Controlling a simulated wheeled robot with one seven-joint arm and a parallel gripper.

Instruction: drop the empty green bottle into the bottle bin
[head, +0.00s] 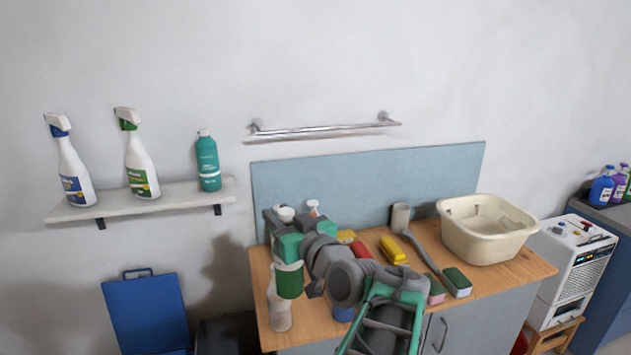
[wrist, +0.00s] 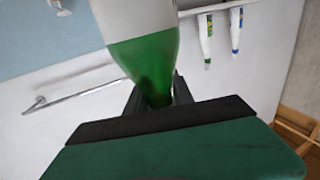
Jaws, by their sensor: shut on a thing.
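My gripper (head: 287,240) is shut on the bottle, above the left end of the wooden counter. The bottle's green part (head: 289,282) hangs below the jaws in the head view. In the wrist view the bottle (wrist: 146,62) is green where it narrows between the jaws and pale further out. A pale bottle shape (head: 280,313) shows just below the green part; I cannot tell whether it is the same bottle. A blue bin-like object with a handle (head: 147,312) stands low at the left; I cannot tell whether it is the bottle bin.
The wooden counter (head: 520,271) holds a cream basin (head: 487,242), a grey brush, sponges and cloths. A wall shelf (head: 172,203) at the left carries two spray bottles and a teal bottle. A metal rail (head: 325,129) is above the counter. A dark box (head: 226,336) stands beside the blue object.

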